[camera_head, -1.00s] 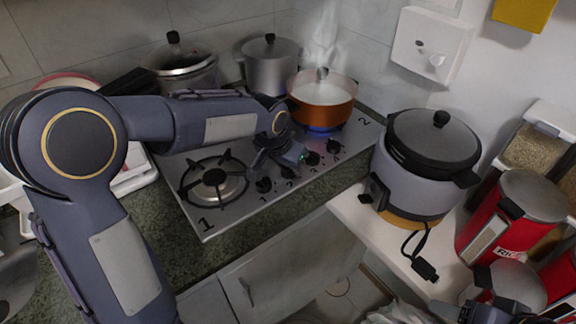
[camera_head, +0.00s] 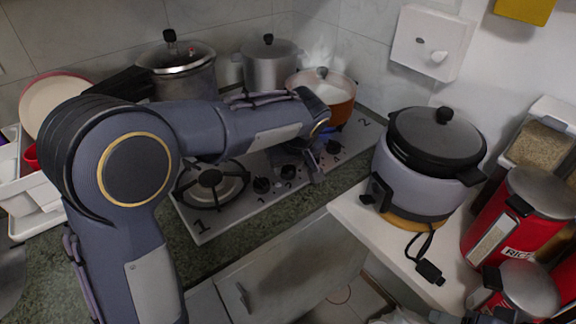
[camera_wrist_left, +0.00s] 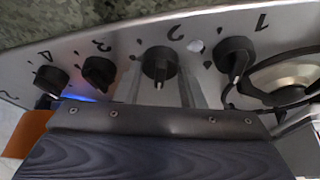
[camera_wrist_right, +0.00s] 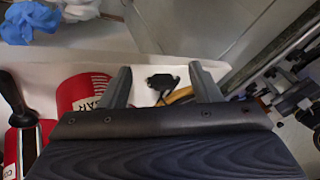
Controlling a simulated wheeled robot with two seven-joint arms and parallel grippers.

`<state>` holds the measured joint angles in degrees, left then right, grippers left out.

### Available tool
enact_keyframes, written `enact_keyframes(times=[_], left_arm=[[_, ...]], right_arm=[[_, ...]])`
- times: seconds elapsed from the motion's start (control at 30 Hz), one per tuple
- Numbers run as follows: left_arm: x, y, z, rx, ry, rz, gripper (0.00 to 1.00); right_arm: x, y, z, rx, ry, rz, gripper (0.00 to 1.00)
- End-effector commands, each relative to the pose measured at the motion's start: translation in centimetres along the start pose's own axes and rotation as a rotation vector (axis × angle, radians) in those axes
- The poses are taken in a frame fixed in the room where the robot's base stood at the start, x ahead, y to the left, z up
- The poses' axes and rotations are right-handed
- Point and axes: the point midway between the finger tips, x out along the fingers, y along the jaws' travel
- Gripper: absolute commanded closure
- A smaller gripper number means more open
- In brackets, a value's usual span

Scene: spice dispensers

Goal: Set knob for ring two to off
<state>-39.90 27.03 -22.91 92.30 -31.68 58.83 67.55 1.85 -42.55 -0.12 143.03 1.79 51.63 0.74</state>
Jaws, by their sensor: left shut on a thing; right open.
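The knob marked 2 (camera_wrist_left: 160,63) is black, and its pale pointer line points down in the left wrist view. My left gripper (camera_wrist_left: 161,88) reaches over the hob front with its two fingers on either side of this knob, shut on it. In the head view my left gripper (camera_head: 302,165) largely hides the knob. The ring marked 2 is at the back right, under a steaming orange pot (camera_head: 332,97). A blue flame (camera_wrist_left: 78,98) glows beneath the pot. My right gripper (camera_wrist_right: 163,85) is open and empty over the counter.
Knobs 1 (camera_wrist_left: 234,57), 3 (camera_wrist_left: 99,72) and 4 (camera_wrist_left: 51,79) sit close beside. A steel pot (camera_head: 270,65) and a pressure cooker (camera_head: 182,70) stand behind. A rice cooker (camera_head: 425,160) and red canisters (camera_head: 510,220) are at right.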

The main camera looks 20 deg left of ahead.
Motion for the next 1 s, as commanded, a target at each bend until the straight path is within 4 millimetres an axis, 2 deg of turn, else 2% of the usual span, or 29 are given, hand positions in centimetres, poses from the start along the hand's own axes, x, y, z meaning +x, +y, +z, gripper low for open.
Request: enact_keyframes(times=[0.4, 1.0], left_arm=[[0.02, 0.14, 0.04, -0.23, -0.001, -0.096, 0.87], [0.07, 0.1, 0.09, -0.288, -0.004, -0.12, 0.87]], right_arm=[[-0.02, -0.01, -0.01, 0.0, 0.0, 0.0, 0.43], [-0.03, -0.01, -0.02, 0.0, 0.0, 0.0, 0.43]])
